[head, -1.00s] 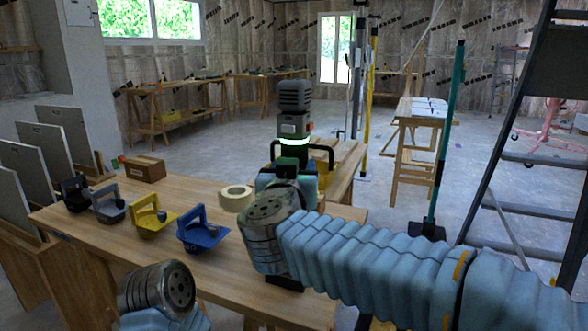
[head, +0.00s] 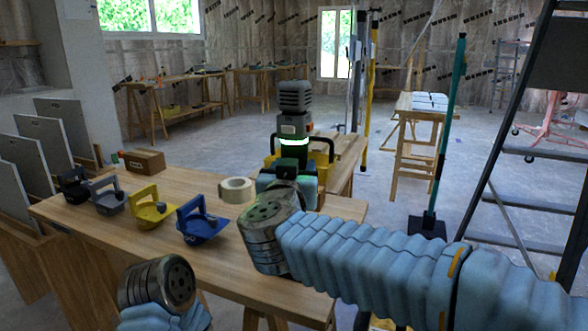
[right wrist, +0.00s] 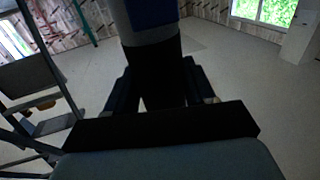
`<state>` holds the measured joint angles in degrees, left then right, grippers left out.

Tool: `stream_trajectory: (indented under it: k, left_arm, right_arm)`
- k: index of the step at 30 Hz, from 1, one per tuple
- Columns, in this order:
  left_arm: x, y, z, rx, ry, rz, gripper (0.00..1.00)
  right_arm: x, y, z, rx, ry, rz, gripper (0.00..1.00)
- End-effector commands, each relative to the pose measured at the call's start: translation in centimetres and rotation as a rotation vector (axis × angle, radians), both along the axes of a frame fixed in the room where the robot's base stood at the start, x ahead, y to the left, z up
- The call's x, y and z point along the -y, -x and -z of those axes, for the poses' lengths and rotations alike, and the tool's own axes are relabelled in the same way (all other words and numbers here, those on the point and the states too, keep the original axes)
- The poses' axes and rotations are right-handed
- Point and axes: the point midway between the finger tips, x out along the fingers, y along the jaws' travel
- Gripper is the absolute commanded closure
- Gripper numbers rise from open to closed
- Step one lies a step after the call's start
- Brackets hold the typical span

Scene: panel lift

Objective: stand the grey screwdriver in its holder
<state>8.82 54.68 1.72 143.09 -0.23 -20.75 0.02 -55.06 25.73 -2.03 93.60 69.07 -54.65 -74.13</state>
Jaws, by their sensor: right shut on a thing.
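In the right wrist view my right gripper (right wrist: 160,78) is shut on the black lower part of a tool, which I take to be the grey screwdriver (right wrist: 151,55). Above the fingers it shows a grey band and a dark blue part; its tip is hidden. In the head view my right arm reaches over the table, and its fingers cannot be made out. The grey holder (head: 108,201) stands on the table between a black holder (head: 75,187) and a yellow one (head: 152,212). Only a joint of my left arm shows at lower left.
A blue holder (head: 202,224) stands nearest my right arm on the wooden table (head: 130,238). A tape roll (head: 236,190) and a brown box (head: 145,160) lie farther back. Grey panels (head: 60,135) lean at left. A ladder (head: 515,150) and a broom (head: 447,140) stand at right.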

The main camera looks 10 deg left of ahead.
Motion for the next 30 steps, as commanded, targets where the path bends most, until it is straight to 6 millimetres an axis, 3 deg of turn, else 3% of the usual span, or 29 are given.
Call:
stream_trajectory:
  k: [30]
  left_arm:
    - [0.00,0.00,-0.72,0.000,0.000,0.000,1.00]
  right_arm:
    - [0.04,0.02,-0.05,0.003,-0.001,0.000,1.00]
